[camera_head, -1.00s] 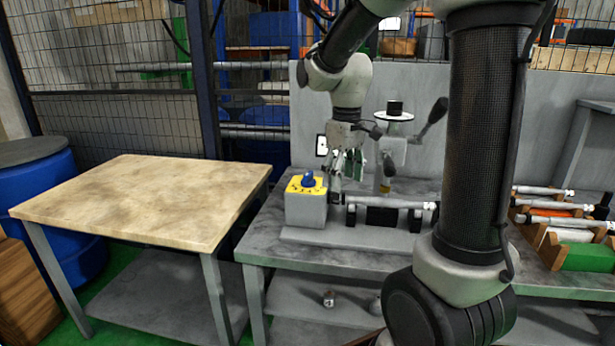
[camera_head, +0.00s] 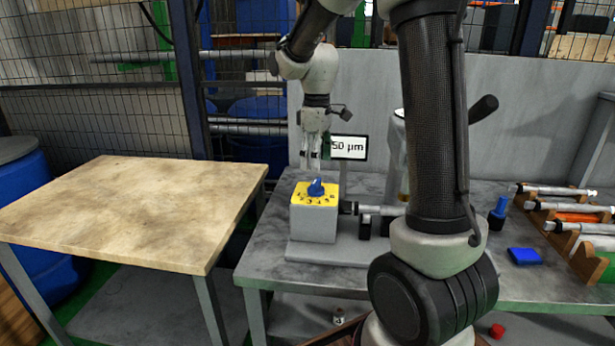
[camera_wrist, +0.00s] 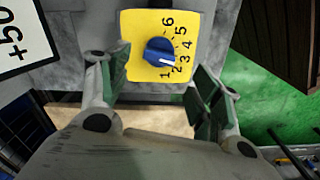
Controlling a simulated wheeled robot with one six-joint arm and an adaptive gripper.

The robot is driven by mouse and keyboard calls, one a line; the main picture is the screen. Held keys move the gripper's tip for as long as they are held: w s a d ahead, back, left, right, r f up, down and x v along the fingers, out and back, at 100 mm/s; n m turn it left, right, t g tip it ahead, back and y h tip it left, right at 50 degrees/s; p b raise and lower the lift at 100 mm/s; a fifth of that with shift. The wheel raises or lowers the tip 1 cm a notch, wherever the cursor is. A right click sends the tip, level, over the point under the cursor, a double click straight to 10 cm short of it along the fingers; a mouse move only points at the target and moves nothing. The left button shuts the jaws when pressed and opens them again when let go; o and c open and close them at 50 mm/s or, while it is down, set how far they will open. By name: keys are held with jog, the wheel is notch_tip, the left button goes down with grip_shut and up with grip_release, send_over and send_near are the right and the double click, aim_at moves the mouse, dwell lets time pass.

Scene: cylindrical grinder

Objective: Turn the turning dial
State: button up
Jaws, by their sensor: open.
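The turning dial is a blue knob (camera_head: 316,188) on a yellow numbered plate, on top of a grey box (camera_head: 314,222). My gripper (camera_head: 311,165) hangs just above the knob, fingers pointing down. In the wrist view my gripper (camera_wrist: 155,80) is open, with its green-padded fingers spread apart and nothing between them. The knob appears beyond the fingertips, apart from them.
A display (camera_head: 349,147) reading 50 µm stands behind the dial. A shaft (camera_head: 382,209) lies right of the box. A blue block (camera_head: 525,256) and a rack with shafts (camera_head: 570,255) are further right. A wooden-topped table (camera_head: 130,210) at left is clear.

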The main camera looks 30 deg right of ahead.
aim_at(316, 180)
jog(key=shift+w+f, duration=0.15)
jog(key=shift+f, duration=0.1)
notch_tip(316, 180, down, 7)
jog(key=shift+f, duration=0.1)
jog(key=shift+c, duration=0.4)
jog(key=c, duration=0.9)
